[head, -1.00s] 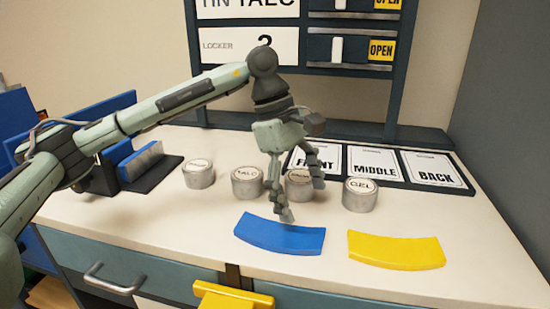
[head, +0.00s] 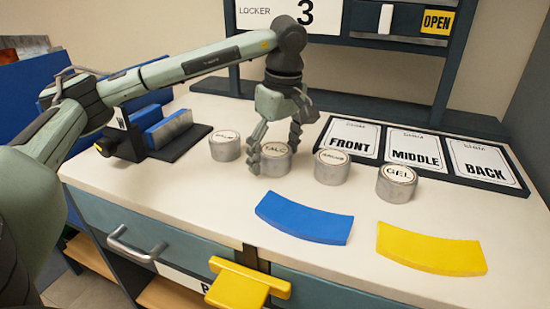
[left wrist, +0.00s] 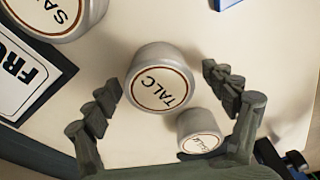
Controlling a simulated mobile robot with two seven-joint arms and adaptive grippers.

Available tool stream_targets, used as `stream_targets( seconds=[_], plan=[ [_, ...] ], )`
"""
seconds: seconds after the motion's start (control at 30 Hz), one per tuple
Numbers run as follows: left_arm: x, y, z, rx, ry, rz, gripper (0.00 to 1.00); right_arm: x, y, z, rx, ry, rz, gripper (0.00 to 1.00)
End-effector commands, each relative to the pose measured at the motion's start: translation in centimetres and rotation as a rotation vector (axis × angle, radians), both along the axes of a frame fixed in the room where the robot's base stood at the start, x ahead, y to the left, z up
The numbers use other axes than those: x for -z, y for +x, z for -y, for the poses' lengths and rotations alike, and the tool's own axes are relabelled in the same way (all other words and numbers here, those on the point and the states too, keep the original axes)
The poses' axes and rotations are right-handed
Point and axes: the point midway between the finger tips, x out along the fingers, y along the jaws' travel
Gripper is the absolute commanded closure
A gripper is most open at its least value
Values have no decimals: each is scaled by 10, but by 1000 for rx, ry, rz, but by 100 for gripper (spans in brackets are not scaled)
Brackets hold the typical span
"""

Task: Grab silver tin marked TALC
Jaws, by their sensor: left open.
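The silver tin marked TALC (head: 275,163) stands upright on the table in a row of silver tins. My left gripper (head: 274,158) is open and points down at it, with one finger on each side of the tin in the head view. In the left wrist view the TALC tin (left wrist: 160,80) lies between and just ahead of the open fingers (left wrist: 168,92), with gaps on both sides. I cannot tell how high the fingertips are above the table. My right gripper is not in view.
Another tin (head: 225,146) stands left of TALC; a further tin (head: 331,167) and the GEL tin (head: 396,184) stand right. Blue (head: 304,218) and yellow (head: 431,249) curved pieces lie in front. The FRONT, MIDDLE, BACK board (head: 418,155) lies behind at right.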

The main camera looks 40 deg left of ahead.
Motion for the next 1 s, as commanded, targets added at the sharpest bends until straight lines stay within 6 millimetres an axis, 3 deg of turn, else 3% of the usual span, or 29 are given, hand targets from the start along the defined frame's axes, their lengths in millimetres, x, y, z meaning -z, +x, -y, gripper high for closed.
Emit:
stream_targets(
  seconds=[0.2, 0.67, 1.0],
  plan=[
    [1, 0, 0, 0, -1, 1, 17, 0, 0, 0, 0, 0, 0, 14],
    [0, 0, 0, 0, -1, 0, 74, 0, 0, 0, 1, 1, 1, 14],
    [-3, 0, 0, 0, -1, 1, 76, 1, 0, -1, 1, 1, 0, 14]
  ],
)
